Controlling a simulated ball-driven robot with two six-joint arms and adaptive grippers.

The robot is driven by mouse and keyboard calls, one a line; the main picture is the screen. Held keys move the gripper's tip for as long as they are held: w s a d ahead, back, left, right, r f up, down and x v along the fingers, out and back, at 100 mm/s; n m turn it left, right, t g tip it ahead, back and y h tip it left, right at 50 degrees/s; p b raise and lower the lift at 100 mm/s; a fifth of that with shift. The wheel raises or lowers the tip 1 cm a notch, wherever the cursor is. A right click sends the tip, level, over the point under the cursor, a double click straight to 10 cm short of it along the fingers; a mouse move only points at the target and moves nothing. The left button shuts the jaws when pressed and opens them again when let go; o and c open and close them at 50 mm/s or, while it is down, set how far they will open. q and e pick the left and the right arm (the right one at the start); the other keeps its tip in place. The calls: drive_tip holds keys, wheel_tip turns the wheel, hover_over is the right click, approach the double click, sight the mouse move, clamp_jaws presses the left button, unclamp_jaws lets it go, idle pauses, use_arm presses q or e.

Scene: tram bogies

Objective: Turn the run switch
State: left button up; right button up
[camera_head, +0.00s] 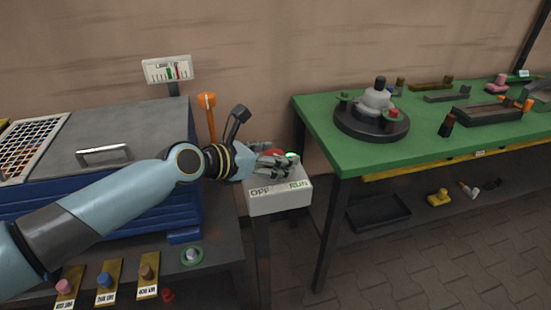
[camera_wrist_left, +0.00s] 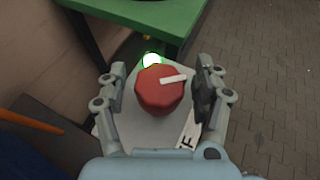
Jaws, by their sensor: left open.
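The run switch is a red faceted knob (camera_wrist_left: 158,95) with a white pointer line, on top of a grey box (camera_head: 281,203) marked OFF and RUN. In the wrist view the pointer line runs to the right and slightly up, towards one finger; the RUN label is hidden there. In the head view only a bit of red shows behind my fingers. My left gripper (camera_head: 275,163) is open over the box, one finger on each side of the knob (camera_wrist_left: 160,92). I cannot tell whether the fingers touch it. My right gripper is out of view.
A lit green lamp (camera_wrist_left: 151,60) sits beside the knob. Orange (camera_head: 207,101) and black (camera_head: 238,114) levers rise behind the box. A green table (camera_head: 325,125) with parts stands to the right; a blue cabinet with a grey lid (camera_head: 150,118) stands left. A gauge (camera_head: 167,69) is behind.

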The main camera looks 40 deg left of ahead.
use_arm(q)
drive_tip(key=c, duration=1.2)
drive_tip(key=shift+f+m+g+h+b, duration=0.25)
drive_tip(key=shift+m+h+b, duration=0.25)
drive_tip(key=shift+b, duration=0.35)
drive_tip(key=m+g+h+b, duration=0.1)
drive_tip(key=m+h+b, duration=0.2)
drive_tip(key=b, duration=0.1)
drive_tip(key=shift+g, duration=0.35)
drive_tip(key=m+g+h+b, duration=0.1)
drive_tip(key=m+h, duration=0.1)
drive_tip(key=shift+r+m+g+h, duration=0.1)
drive_tip(key=shift+m+g+h, duration=0.2)
drive_tip(key=shift+m+g, duration=0.1)
drive_tip(key=m+g+h+b, duration=0.2)
drive_tip(key=m+g, duration=0.1)
drive_tip(key=shift+d+m+g, duration=0.1)
drive_tip(key=shift+m+g, duration=0.2)
drive_tip(key=shift+g, duration=0.1)
drive_tip(key=m+g+b, duration=0.1)
drive_tip(key=m+g, duration=0.1)
drive_tip(key=g, duration=0.1)
drive_tip(key=m+g+h+b, duration=0.1)
drive_tip(key=m+g+b, duration=0.1)
drive_tip(key=m+g, duration=0.1)
drive_tip(key=shift+s+m+g, duration=0.15)
drive_tip(key=shift+m+g, duration=0.15)
